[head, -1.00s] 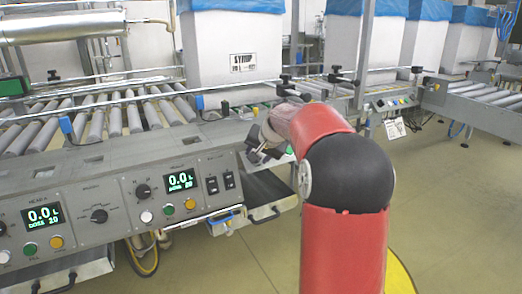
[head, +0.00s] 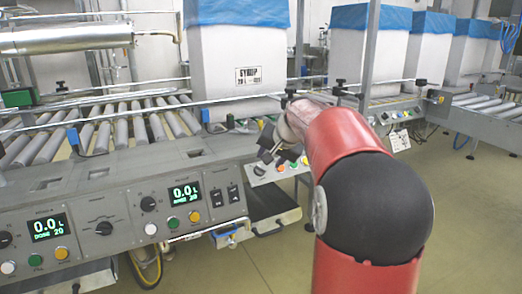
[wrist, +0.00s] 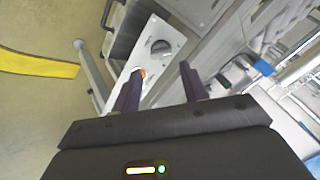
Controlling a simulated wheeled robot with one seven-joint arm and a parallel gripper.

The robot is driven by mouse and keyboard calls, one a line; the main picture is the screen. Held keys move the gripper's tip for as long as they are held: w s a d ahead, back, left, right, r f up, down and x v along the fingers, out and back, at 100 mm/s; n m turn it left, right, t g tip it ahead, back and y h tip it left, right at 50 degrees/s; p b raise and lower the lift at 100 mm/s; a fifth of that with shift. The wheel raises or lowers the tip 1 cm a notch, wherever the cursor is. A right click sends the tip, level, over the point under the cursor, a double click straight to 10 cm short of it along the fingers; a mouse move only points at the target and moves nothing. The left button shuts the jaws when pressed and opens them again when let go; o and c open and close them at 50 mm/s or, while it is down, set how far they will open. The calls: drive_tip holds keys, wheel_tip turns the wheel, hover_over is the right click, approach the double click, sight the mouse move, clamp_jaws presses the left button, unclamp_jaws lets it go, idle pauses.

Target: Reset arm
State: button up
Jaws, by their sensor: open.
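My gripper (wrist: 160,90) is open in the wrist view, with its two dark fingers apart and nothing between them. Beyond the fingers is a light panel with a black knob (wrist: 160,46) and an orange-red button (wrist: 141,73). In the head view my red and black arm reaches forward on the right. My gripper (head: 268,152) is small there, near the right end of the control console (head: 130,230) and partly hidden by the arm.
A white box with a blue liner (head: 237,60) stands behind the console, with more lined boxes (head: 362,60) to its right. Rollers (head: 120,118) run behind the console. A yellow floor marking (wrist: 35,62) shows in the wrist view. Floor right of my arm is clear.

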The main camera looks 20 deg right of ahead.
drive_tip(key=s+a+r+n+g+p, duration=0.25)
drive_tip(key=s+a+n+p, duration=0.2)
drive_tip(key=s+a, duration=0.95)
drive_tip(key=s+a+f+n+p, duration=0.2)
drive_tip(key=s, duration=0.6)
drive_tip(key=s+a+f+n+p, duration=0.2)
drive_tip(key=s, duration=0.5)
drive_tip(key=shift+s+f, duration=0.35)
drive_tip(key=shift+s, duration=0.05)
